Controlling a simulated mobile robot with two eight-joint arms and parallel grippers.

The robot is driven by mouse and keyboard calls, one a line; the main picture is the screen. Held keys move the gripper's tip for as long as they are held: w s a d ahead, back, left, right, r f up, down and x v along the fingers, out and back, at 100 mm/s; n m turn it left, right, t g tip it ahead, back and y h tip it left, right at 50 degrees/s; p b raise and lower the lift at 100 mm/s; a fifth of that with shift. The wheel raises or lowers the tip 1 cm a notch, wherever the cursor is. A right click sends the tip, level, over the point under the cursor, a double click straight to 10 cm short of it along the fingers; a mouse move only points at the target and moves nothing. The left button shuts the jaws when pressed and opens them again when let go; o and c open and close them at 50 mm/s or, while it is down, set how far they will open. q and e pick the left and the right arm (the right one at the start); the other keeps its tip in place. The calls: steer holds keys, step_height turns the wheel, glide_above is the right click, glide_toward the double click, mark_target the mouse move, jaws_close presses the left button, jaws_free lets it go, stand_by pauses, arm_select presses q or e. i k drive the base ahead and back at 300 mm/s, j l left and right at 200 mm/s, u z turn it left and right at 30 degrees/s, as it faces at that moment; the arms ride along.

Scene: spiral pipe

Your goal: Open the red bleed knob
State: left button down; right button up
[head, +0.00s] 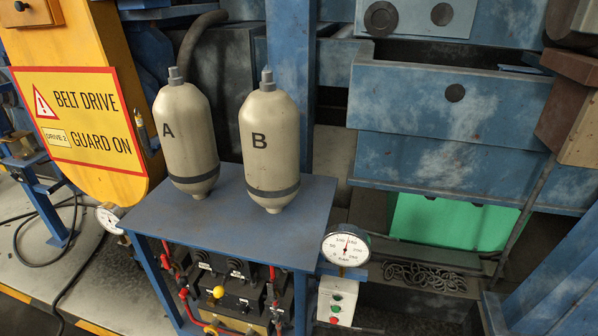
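I cannot single out a red bleed knob for certain. Small red parts show under the blue stand (240,222): a red piece (184,293) at the left of the valve panel, and red pipes beside it. A yellow ball knob (218,291) sits on the dark valve block (240,303). A red button (333,320) is on the white box (338,300) right of the stand. The grey tanks marked A (186,140) and B (269,150) stand upright on the stand. Neither gripper is in view.
A round pressure gauge (345,248) stands at the stand's right corner, and another gauge (109,218) is at its left. A yellow belt guard (80,120) is on the left. Blue machinery (450,100) fills the back right. Chain (425,276) lies right of the gauge.

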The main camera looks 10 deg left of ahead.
mark_target(184, 293)
steer(key=u, duration=1.5)
